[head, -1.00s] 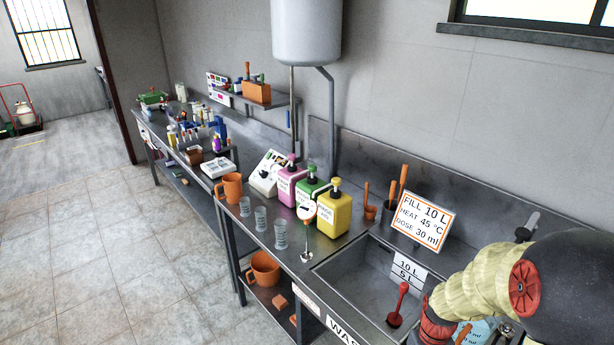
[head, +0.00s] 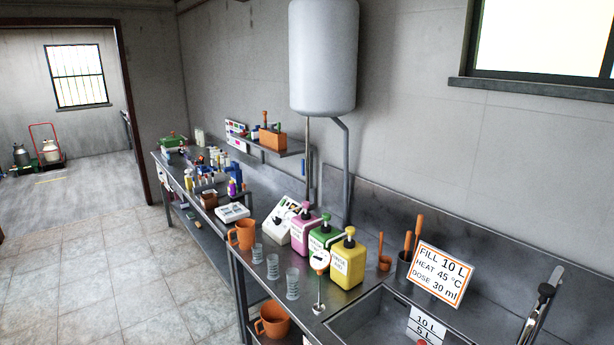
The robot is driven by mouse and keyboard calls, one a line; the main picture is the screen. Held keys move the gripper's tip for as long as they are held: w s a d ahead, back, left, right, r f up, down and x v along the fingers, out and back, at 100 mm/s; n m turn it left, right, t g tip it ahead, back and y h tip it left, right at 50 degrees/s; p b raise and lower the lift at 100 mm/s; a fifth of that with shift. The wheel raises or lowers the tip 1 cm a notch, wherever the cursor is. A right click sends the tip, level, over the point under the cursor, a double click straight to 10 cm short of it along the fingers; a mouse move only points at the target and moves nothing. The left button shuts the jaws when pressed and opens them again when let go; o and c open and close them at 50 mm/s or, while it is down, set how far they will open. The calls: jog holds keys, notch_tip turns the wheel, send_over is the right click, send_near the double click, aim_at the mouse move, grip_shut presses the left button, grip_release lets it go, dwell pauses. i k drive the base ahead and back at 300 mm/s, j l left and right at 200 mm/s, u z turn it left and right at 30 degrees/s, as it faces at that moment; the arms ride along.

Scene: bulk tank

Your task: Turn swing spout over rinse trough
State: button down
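A grey metal fitting with a black joint (head: 541,300) stands at the right, behind the sink's right end; it may be the swing spout. It slants down to the lower edge of the head view, so where its lower end points is hidden. A steel basin (head: 362,318) with a "10 L / 5 L" level plate (head: 427,325) lies left of it, cut off by the lower edge. I cannot tell whether this is the rinse trough; no other trough shows. My gripper is not in view.
An orange-framed sign (head: 440,273) reading "FILL 10 L" stands behind the basin. Pink, green and yellow (head: 348,262) pump bottles, clear beakers (head: 292,284) and an orange jug (head: 241,235) crowd the counter to the left. A white tank (head: 323,60) hangs above. The floor at left is clear.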

aim_at(547, 290)
jog(key=z, duration=1)
